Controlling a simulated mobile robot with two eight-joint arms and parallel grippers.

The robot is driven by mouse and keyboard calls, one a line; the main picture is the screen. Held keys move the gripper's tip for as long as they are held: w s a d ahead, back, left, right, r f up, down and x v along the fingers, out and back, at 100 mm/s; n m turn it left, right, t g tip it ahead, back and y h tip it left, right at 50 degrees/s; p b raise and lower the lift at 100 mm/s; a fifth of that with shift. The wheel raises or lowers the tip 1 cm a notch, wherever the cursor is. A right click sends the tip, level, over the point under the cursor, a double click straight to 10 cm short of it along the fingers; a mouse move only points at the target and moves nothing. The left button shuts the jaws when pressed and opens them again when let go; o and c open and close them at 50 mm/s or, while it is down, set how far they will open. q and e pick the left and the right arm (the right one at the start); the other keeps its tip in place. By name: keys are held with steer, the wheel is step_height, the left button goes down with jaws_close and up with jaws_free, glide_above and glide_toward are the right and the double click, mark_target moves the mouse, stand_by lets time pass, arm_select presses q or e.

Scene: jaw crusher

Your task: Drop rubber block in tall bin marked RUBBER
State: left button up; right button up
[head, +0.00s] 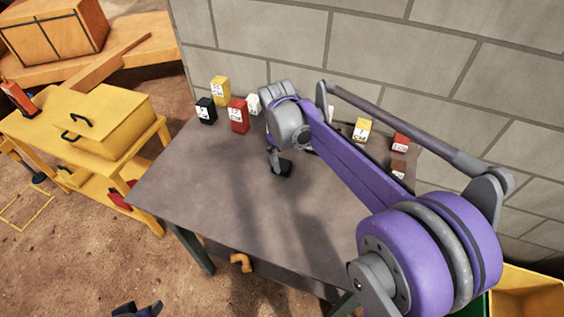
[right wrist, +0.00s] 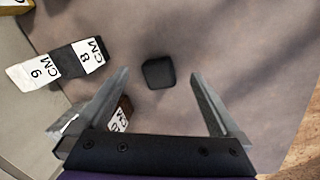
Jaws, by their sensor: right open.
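A small black block (head: 285,169), likely the rubber block, lies on the grey table; it also shows in the right wrist view (right wrist: 158,72), ahead of and between the fingers. My right gripper (head: 275,160) is open and empty close by it, pointing down at the table. In the right wrist view a gap of bare table shows on both sides of the block. A purple and black part of my left arm (head: 140,309) shows at the bottom edge; its fingers are not clear. I cannot see a bin marked RUBBER.
Labelled blocks stand along the wall: black (head: 206,111), yellow (head: 220,91), red (head: 238,116), white (head: 253,104), and more at the right. A yellow cart (head: 110,125) stands left. A yellow container (head: 525,296) and a green edge show at lower right. The table's front is clear.

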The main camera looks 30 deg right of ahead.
mark_target(282, 164)
step_height(282, 164, up, 4)
steer(key=w+d+n+y+p, duration=0.1)
steer(key=w+d+n+y, duration=0.1)
steer(key=n+y, duration=0.15)
steer(key=shift+n+h, duration=0.25)
steer(key=shift+h, duration=0.1)
steer(key=f, duration=0.3)
steer(key=w+a+f, duration=0.1)
steer(key=f, duration=0.7)
steer(key=shift+w+a, duration=0.2)
steer(key=shift+a, duration=0.15)
jaws_close()
